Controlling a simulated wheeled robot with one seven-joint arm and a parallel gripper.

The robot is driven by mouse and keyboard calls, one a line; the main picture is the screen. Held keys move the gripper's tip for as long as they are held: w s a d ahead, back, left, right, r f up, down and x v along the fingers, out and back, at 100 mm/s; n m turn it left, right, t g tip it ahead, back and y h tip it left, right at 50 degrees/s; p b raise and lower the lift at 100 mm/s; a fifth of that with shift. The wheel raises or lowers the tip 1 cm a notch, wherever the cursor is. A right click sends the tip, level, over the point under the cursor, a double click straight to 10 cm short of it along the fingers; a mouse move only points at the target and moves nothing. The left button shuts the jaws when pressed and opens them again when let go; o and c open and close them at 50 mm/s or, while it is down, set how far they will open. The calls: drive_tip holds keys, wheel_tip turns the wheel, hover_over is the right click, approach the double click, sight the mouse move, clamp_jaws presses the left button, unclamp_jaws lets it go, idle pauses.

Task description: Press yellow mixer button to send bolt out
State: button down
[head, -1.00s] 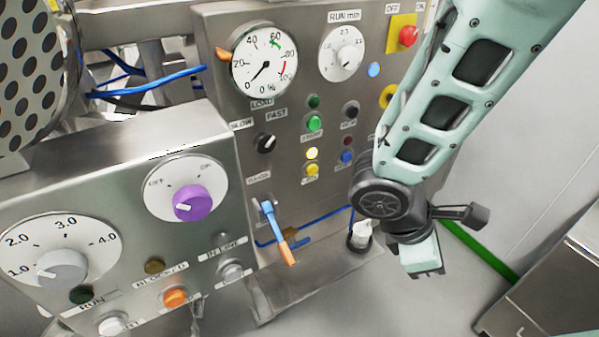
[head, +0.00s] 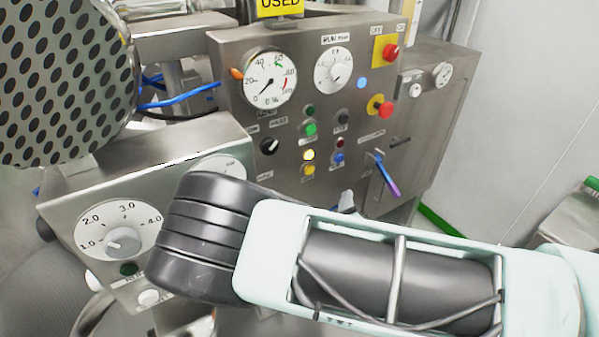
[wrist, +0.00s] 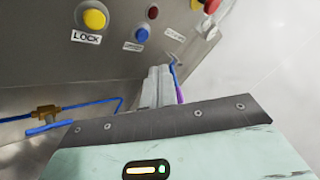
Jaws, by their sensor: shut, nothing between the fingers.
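The yellow button (head: 308,171) is on the steel mixer panel (head: 235,60), just below a lit yellow lamp (head: 309,155). In the wrist view the yellow button (wrist: 94,18) is at the upper left, above a LOCK label. My gripper (wrist: 160,82) is shut and empty, its pale fingers pointing toward the panel. They show below and right of the yellow button, apart from it in the picture. In the head view my arm crosses the lower foreground and hides most of the gripper. I see no bolt.
A blue button (wrist: 142,34) and a red one (wrist: 152,12) sit right of the yellow button. A lever with a purple handle (head: 388,180) juts out at the panel's right. A red emergency knob (head: 384,108) is above it. A control box (head: 75,200) stands at left.

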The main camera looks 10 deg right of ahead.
sight(309, 170)
drive_tip(key=n, duration=0.1)
drive_tip(key=a+y, duration=0.1)
drive_tip(key=a+n+t+y, duration=0.1)
drive_tip(key=shift+w+a+f+n, duration=0.1)
drive_tip(key=shift+w+f+n, duration=0.15)
drive_tip(key=shift+w+n, duration=0.1)
drive_tip(key=w+a+b, duration=0.2)
drive_tip(key=w+b, duration=0.1)
drive_tip(key=w, duration=0.5)
drive_tip(key=shift+w+a, duration=0.15)
drive_tip(key=shift+a, duration=0.25)
drive_tip(key=shift+w, duration=0.1)
idle(1.6)
drive_tip(key=shift+w+a, duration=0.1)
drive_tip(key=shift+w, duration=0.2)
